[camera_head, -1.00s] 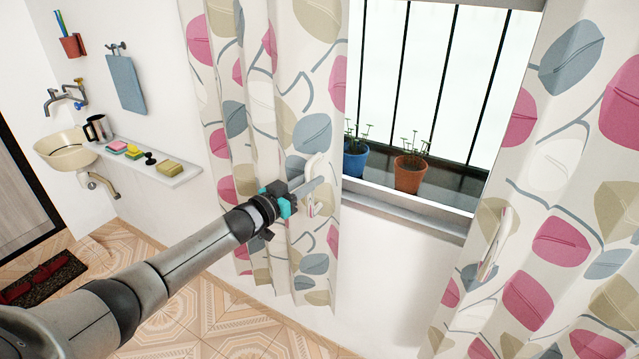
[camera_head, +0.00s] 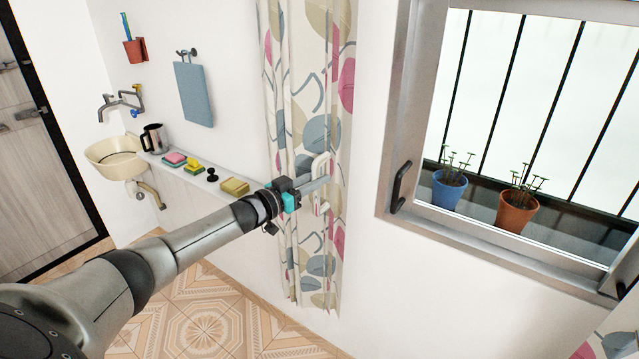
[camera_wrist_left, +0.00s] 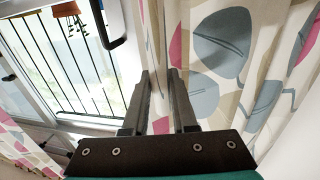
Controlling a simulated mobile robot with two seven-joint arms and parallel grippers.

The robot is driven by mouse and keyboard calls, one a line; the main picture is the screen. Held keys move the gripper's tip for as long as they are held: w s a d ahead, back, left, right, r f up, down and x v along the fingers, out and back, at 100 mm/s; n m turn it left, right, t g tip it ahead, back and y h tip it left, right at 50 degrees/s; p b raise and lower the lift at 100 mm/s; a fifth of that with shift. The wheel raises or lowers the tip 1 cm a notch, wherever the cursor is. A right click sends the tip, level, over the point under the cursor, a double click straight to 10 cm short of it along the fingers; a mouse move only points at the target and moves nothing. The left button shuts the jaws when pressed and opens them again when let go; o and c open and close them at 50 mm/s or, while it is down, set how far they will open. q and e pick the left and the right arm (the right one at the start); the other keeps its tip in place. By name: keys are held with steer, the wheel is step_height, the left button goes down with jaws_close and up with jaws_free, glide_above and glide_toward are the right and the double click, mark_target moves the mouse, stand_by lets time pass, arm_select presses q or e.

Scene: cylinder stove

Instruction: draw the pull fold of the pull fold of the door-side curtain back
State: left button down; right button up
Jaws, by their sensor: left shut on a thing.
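The door-side curtain (camera_head: 310,90), printed with pink, grey and beige leaves, hangs bunched in a narrow strip on the wall left of the window. Its pull fold (camera_head: 321,167), a pale upright loop, stands out from the curtain's front. My left gripper (camera_head: 318,184) is at this fold and shut on it. In the left wrist view, the left gripper's (camera_wrist_left: 158,88) two dark fingers stand either side of a strip of the cloth, with the curtain (camera_wrist_left: 222,45) to the right. The fingers partly hide the fold. My right gripper is in neither view.
The window (camera_head: 390,150) is uncovered on this side, with a dark handle (camera_head: 400,187). A blue pot (camera_head: 449,191) and an orange pot (camera_head: 515,212) stand behind it. A shelf with sponges (camera_head: 234,187) lies left of the curtain. The other curtain (camera_head: 618,335) shows at lower right.

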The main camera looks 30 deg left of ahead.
arm_select(q)
steer(key=shift+a, duration=0.6)
steer(key=c, duration=0.7)
jaws_free()
steer(key=shift+d, duration=0.1)
steer(key=shift+s, duration=0.1)
steer(key=p+v, duration=0.2)
steer(key=v, duration=1.3)
